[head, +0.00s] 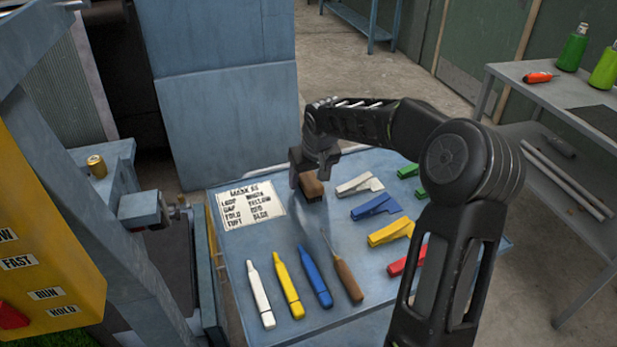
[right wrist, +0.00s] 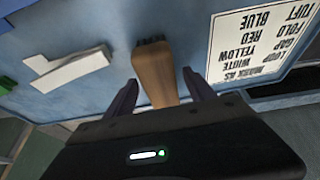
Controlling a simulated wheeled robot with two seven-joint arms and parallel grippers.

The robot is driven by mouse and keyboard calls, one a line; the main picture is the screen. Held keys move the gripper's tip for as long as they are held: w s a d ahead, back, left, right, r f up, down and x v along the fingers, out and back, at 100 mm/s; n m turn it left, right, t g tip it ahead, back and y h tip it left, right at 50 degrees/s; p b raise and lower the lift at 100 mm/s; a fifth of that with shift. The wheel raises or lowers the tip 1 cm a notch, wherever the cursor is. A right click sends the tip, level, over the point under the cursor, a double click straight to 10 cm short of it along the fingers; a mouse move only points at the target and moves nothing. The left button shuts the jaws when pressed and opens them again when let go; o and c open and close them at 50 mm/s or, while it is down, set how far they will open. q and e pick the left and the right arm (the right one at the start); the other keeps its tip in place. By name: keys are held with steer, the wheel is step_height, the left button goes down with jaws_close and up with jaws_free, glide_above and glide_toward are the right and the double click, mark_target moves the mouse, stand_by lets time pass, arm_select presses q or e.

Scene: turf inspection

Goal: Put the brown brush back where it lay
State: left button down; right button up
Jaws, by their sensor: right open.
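The brown brush (head: 312,187) is at the far edge of the blue table (head: 225,290), to the right of the printed card. In the right wrist view the brush (right wrist: 154,72) shows a wooden body with dark bristles at its far end. My right gripper (head: 306,178) is over it. The fingers of the right gripper (right wrist: 161,84) stand on either side of the brush, with a gap beside it. The gripper hides part of the brush, and I cannot tell whether it rests fully on the table. My left gripper is not in view.
The card (head: 247,206) lies left of the brush. White (head: 360,185), blue (head: 375,206), yellow (head: 390,230), red (head: 406,262) and green clips lie to its right. White, yellow and blue markers and a wooden-handled pick (head: 345,277) lie nearer. A yellow control box (head: 45,240) stands left.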

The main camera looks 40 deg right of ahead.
steer(key=shift+r, duration=0.1)
steer(key=v, duration=1.2)
steer(key=shift+b, duration=0.35)
stand_by(2.2)
